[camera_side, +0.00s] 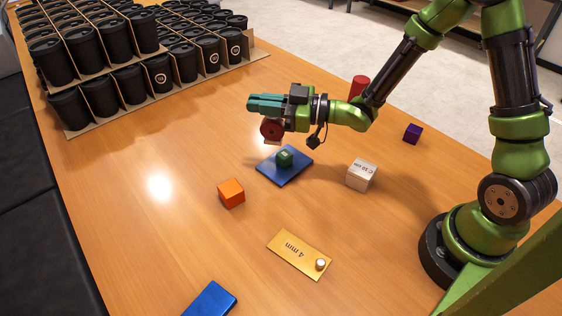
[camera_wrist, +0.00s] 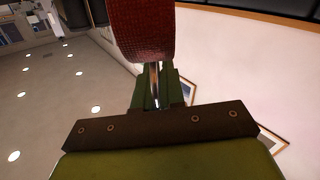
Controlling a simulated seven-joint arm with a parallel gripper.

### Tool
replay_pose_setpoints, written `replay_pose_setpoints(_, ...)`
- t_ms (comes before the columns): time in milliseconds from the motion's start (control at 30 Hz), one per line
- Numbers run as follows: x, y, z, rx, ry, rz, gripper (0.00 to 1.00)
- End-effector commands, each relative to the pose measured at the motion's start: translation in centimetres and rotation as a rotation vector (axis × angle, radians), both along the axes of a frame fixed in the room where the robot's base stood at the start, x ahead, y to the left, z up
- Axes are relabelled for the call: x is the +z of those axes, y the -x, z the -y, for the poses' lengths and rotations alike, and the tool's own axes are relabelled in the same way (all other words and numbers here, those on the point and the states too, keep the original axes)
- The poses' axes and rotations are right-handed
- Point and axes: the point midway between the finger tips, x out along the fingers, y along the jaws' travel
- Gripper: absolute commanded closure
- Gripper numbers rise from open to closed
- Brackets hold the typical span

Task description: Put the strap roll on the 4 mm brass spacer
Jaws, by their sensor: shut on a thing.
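The strap roll (camera_side: 271,129) is a dark red roll with a paler flat piece under it. In the side view it hangs just below the teal fingers of my gripper (camera_side: 258,104), which is held level in the air, pointing left. In the wrist view the roll (camera_wrist: 140,30) shows large with a woven red surface, at the end of a thin shiny part between the green fingers (camera_wrist: 157,88). My gripper is shut on it. The 4 mm brass spacer (camera_side: 290,249) lies flat at the front centre, well apart from the gripper. A small white cylinder (camera_side: 320,264) stands on its right end.
An orange cube (camera_side: 231,193), white marked block (camera_side: 361,174), purple cube (camera_side: 413,133), red cylinder (camera_side: 359,87) and blue block (camera_side: 211,300) stand around. Black cups (camera_side: 131,84) fill the back left.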

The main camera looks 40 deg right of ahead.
Motion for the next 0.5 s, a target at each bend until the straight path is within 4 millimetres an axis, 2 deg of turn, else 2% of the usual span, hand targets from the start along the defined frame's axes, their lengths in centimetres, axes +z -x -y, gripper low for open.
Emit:
replay_pose_setpoints(33, 0.0, 1.7, -2.1, 0.095, -0.001, 0.000, 1.00)
replay_pose_setpoints(100, 0.1, 4.5, -4.8, 0.234, -0.003, -0.002, 1.00)
replay_pose_setpoints(200, 0.2, 8.7, -8.0, 0.428, -0.005, -0.004, 1.00)
replay_pose_setpoints(300, 0.3, 12.7, -10.1, 0.600, -0.006, -0.008, 1.00)
replay_pose_setpoints(400, 0.3, 16.0, -11.3, 0.738, -0.007, -0.011, 1.00)
replay_pose_setpoints(500, 0.2, 18.3, -11.9, 0.836, -0.008, -0.013, 1.00)
